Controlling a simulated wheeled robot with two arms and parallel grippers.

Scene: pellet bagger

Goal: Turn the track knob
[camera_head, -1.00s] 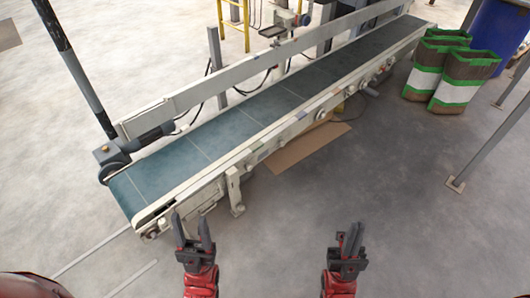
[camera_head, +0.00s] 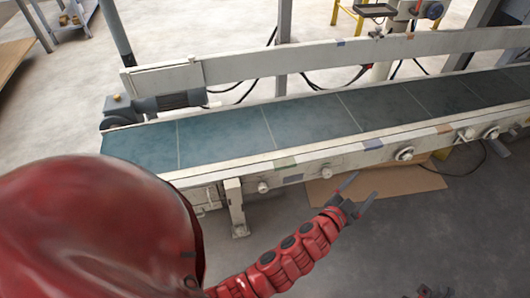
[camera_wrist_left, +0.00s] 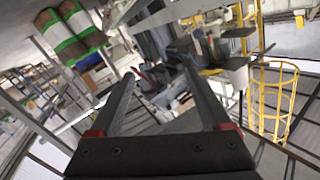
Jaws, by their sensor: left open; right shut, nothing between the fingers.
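Several round pale knobs sit along the near side rail of the conveyor (camera_head: 225,178): a small one (camera_head: 263,187), another small one (camera_head: 326,172), and a larger one with a dark ring (camera_head: 404,154). I cannot tell which is the track knob. My left gripper (camera_head: 362,190) is open and empty, in front of the rail between the second small knob and the ringed one, apart from both. Its fingers also show in the left wrist view (camera_wrist_left: 158,75), with no knob clear between them. My right gripper (camera_head: 427,292) is shut, only partly visible at the bottom edge.
A green belt (camera_head: 300,121) runs along the conveyor, with a motor (camera_head: 170,102) at its left end. A flat cardboard sheet (camera_head: 395,183) lies on the floor below the rail. Green-and-white bags (camera_wrist_left: 70,35) show in the left wrist view. The floor at lower right is open.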

